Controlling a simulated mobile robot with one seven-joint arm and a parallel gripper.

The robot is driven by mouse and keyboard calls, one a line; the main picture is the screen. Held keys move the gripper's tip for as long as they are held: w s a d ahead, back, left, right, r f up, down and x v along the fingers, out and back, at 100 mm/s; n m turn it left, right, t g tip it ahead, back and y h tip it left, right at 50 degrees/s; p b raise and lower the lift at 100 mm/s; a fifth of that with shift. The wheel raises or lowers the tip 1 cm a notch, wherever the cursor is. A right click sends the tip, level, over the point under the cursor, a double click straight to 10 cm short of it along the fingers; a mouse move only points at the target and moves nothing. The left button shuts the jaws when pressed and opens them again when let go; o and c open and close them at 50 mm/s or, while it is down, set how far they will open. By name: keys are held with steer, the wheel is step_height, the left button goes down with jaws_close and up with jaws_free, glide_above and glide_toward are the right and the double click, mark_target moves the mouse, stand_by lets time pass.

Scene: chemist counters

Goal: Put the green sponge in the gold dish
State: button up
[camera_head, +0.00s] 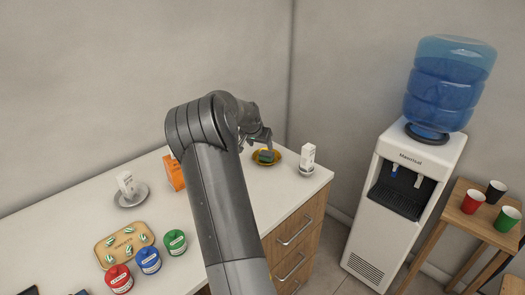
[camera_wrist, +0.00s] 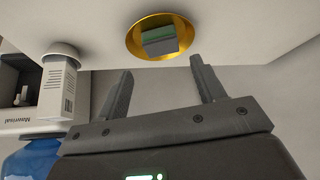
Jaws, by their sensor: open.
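The gold dish (camera_head: 276,159) sits on the white counter near its right end in the head view. The green sponge (camera_head: 266,156) rests inside it. In the wrist view the gold dish (camera_wrist: 135,43) holds the sponge (camera_wrist: 160,39), which shows a green layer and a grey layer and sits tilted within the rim. My gripper (camera_head: 268,143) is just above and behind the dish in the head view. In the wrist view my gripper (camera_wrist: 160,80) has its two fingers spread, with nothing between them, and the dish lies beyond the fingertips.
A white box (camera_head: 308,156) on a small dish stands right of the gold dish. An orange box (camera_head: 174,172), a grey dish with a white box (camera_head: 125,184), a tray (camera_head: 103,252) and red, blue and green jars (camera_head: 149,260) stand left. A water dispenser (camera_head: 412,185) is beyond the counter.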

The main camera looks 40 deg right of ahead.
steer(key=shift+v, duration=1.5)
steer(key=s+a+r+n+t+y, duration=0.1)
steer(key=s+a+r+n+y, duration=0.2)
steer(key=a, duration=0.7)
steer(key=s+a+r+n+t, duration=0.1)
steer(key=s+a+r, duration=0.3)
steer(key=a, duration=0.7)
steer(key=s+a+r+n+t+y, duration=0.15)
steer(key=a+r, duration=0.35)
steer(key=a, duration=0.5)
steer(key=s+a+f+n+y, duration=0.1)
steer(key=s+a+n, duration=0.7)
steer(key=s+a, duration=1)
steer(key=shift+s, duration=1.1)
steer(key=shift+g, duration=0.25)
